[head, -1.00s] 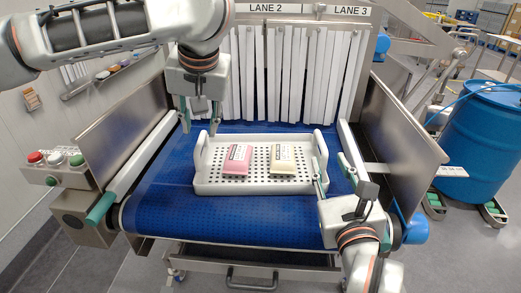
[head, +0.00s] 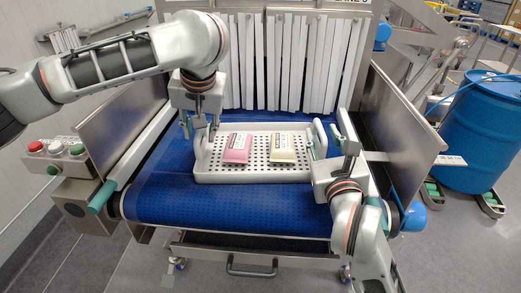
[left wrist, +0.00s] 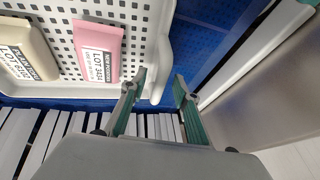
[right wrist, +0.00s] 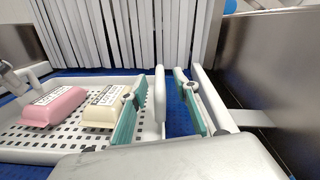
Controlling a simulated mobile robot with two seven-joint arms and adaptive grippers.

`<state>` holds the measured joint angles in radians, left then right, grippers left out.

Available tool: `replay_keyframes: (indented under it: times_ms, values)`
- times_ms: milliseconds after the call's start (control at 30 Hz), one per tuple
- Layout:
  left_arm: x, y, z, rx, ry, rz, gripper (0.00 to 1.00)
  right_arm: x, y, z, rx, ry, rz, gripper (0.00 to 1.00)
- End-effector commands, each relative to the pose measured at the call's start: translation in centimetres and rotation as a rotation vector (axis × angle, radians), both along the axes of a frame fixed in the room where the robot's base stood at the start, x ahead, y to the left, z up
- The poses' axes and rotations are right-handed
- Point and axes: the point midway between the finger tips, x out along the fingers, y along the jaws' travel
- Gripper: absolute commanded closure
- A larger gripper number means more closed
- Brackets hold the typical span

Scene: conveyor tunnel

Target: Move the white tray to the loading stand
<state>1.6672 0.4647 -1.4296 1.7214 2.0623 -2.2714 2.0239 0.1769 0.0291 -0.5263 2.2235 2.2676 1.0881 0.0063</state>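The white tray (head: 255,177) is a perforated, low-walled tray with a raised handle at each end. It rests on the blue conveyor belt and holds a pink pack (head: 237,149) and a cream pack (head: 283,148). My left gripper (head: 200,125) is open at the tray's left handle; in the left wrist view the tray's handle end (left wrist: 156,92) shows between the fingers. My right gripper (head: 326,140) is open at the right handle; in the right wrist view that handle (right wrist: 160,100) stands between its fingers. I cannot identify the loading stand in any view.
White strip curtains (head: 280,65) hang behind the tray. Metal side guards (head: 405,115) flank the belt (head: 230,205). A button box (head: 57,155) is at left. The belt in front of the tray is clear.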

Motion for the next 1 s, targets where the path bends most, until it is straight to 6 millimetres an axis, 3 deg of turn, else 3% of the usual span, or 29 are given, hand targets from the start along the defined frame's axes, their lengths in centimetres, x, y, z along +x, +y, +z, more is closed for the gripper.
replay_keyframes:
  times_ms: [400, 433, 533, 567, 1000]
  values:
    - [0.29, 0.18, -0.62, 0.0, -0.001, 0.001, 0.7, 0.74, 0.04, 0.03, 0.001, 0.0, 0.0, 0.7]
    - [0.29, 0.18, -0.62, 0.0, -0.001, 0.001, 0.72, 0.74, 0.04, 0.03, 0.001, 0.0, 0.0, 0.72]
    - [0.29, 0.18, -0.62, 0.0, -0.001, 0.001, 0.98, 0.73, 0.04, 0.03, 0.001, 0.0, 0.0, 0.98]
    - [0.29, 0.18, -0.62, 0.0, -0.001, 0.001, 1.0, 0.73, 0.04, 0.03, 0.001, 0.0, 0.0, 1.0]
    - [0.36, 0.25, -0.38, 0.001, -0.004, 0.002, 1.0, 0.69, 0.0, 0.3, 0.0, -0.004, 0.0, 1.0]
